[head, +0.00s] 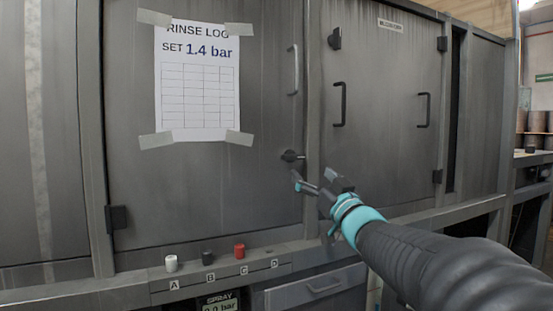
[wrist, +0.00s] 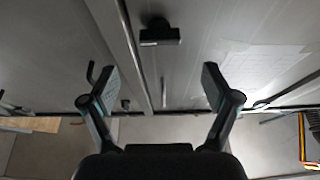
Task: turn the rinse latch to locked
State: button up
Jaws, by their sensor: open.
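The rinse latch (head: 290,156) is a small black knob near the right edge of the grey door that bears the rinse log sheet. In the wrist view the latch (wrist: 159,36) shows as a black block at top centre, beyond the fingertips. My gripper (head: 318,183) is open and empty, just below and right of the latch in the head view, and apart from it as far as I can tell. In the wrist view my gripper (wrist: 159,80) has its two fingers wide apart, with nothing between them.
The rinse log sheet (head: 196,82) is taped to the door, left of a bar handle (head: 293,70). A second door with dark handles (head: 339,104) stands to the right. A ledge below carries white (head: 171,263), black (head: 207,258) and red (head: 239,251) knobs.

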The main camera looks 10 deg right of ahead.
aim_at(296, 158)
jog(key=x, duration=0.8)
jog(key=shift+w+a+r+p, duration=0.1)
jog(key=shift+w+r+p, duration=0.05)
jog(key=shift+w+p, duration=0.2)
jog(key=c, duration=1.2)
